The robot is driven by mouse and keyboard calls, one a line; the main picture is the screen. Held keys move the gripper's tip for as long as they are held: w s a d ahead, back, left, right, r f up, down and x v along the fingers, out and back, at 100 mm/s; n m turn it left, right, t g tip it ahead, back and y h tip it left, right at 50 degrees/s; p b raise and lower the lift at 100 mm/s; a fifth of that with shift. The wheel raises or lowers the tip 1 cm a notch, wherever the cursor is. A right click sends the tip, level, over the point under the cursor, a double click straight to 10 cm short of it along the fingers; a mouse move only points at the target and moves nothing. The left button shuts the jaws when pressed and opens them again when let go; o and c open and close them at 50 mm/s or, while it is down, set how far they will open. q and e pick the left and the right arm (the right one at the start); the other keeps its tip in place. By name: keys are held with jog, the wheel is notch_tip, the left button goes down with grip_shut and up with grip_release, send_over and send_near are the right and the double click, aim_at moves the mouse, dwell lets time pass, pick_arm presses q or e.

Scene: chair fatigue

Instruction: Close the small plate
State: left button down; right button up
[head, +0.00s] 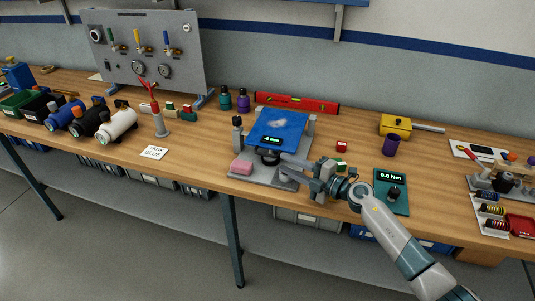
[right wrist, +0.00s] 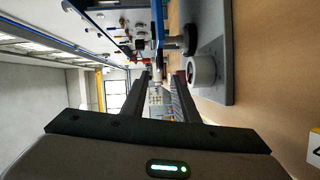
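The small plate appears to be the blue tilted panel (head: 280,128) on a grey fixture base (head: 258,176) in the middle of the bench. A small readout shows on its lower front edge. A dark round knob (head: 270,157) sits below that edge. My right gripper (head: 288,166) reaches in from the right, its fingers beside the knob and just under the plate's front edge. In the right wrist view its fingers (right wrist: 162,82) stand apart with nothing clearly between them. The plate shows edge-on there (right wrist: 158,22), with a dark knob (right wrist: 187,40) beside it. My left gripper is out of view.
A green torque readout box (head: 391,192) stands right of my wrist. A red level (head: 297,103) lies behind the fixture. A "TANK BLUE" card (head: 154,153) lies on clear bench to the left.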

aim_at(267, 155)
jog(key=x, duration=0.8)
jog(key=shift+w+a, duration=0.25)
jog(key=shift+a, duration=0.05)
jog(key=shift+c, duration=0.7)
grip_shut()
dwell(0.5)
